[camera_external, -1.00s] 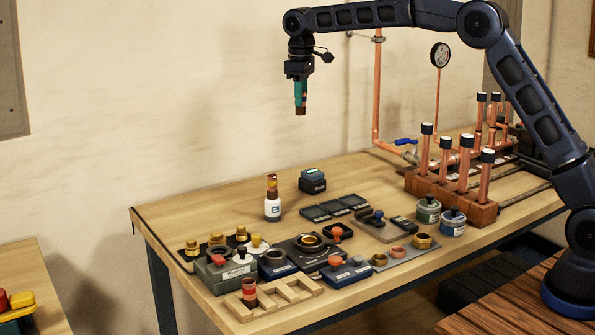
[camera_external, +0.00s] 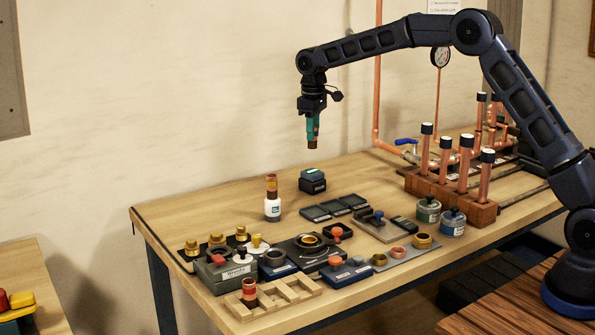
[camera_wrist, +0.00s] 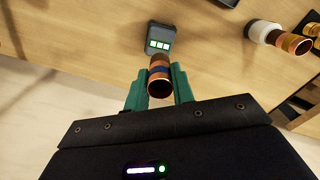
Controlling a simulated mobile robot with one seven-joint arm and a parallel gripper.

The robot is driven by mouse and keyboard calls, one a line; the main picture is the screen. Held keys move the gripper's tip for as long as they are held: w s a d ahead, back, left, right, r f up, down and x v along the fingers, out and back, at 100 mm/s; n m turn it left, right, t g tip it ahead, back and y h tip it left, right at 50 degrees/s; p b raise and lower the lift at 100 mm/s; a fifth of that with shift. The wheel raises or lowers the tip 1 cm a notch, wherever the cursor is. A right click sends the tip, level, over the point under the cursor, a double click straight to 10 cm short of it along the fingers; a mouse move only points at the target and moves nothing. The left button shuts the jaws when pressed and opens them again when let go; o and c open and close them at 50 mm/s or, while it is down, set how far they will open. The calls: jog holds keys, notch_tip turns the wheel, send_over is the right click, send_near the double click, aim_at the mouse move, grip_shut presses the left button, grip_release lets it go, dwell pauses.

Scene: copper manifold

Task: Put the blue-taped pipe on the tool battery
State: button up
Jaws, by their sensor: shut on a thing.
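My gripper (camera_external: 312,126) is shut on a short copper pipe (camera_external: 312,145) and holds it upright in the air. In the wrist view, the pipe (camera_wrist: 159,84) sits between the teal fingers (camera_wrist: 158,90), and a dark blue tape band shows on it. The tool battery (camera_external: 312,184) is a dark block with a green-lit top, standing on the table below the pipe with a clear gap. In the wrist view, the battery (camera_wrist: 160,40) shows just beyond the pipe's far end, with lit green bars.
A wooden rack (camera_external: 455,201) of upright copper pipes stands to the right. The table behind the battery is mostly clear.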

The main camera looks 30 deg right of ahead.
aim_at(313, 148)
jog(key=shift+f, duration=3.6)
jog(key=shift+f, duration=0.2)
jog(key=o, duration=1)
jog(key=shift+r, duration=0.1)
